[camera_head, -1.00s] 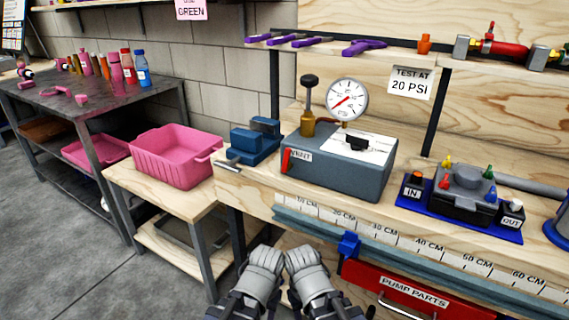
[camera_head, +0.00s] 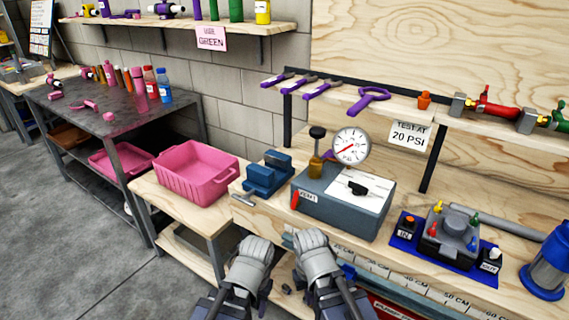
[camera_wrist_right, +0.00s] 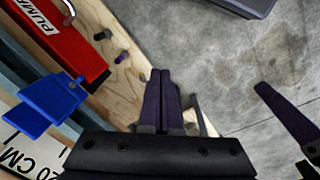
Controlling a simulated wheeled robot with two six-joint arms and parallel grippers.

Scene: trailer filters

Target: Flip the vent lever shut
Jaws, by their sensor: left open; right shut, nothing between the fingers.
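The grey test box (camera_head: 340,214) stands on the wooden bench with a gauge on top. The red vent lever (camera_head: 295,200) sits at the left end of its front face, beside the VENT label, and looks near upright with a slight tilt. My left gripper (camera_head: 257,243) and right gripper (camera_head: 310,239) are side by side at the bench's front edge, below and apart from the lever. The right wrist view shows my right gripper (camera_wrist_right: 161,88) shut and empty, its dark fingers together. My left gripper is open, with its fingers mostly hidden in the head view.
A blue vise (camera_head: 266,175) stands left of the box, and a pink bin (camera_head: 196,175) on a lower table. A black manifold (camera_head: 448,240) on a blue mat is to the right.

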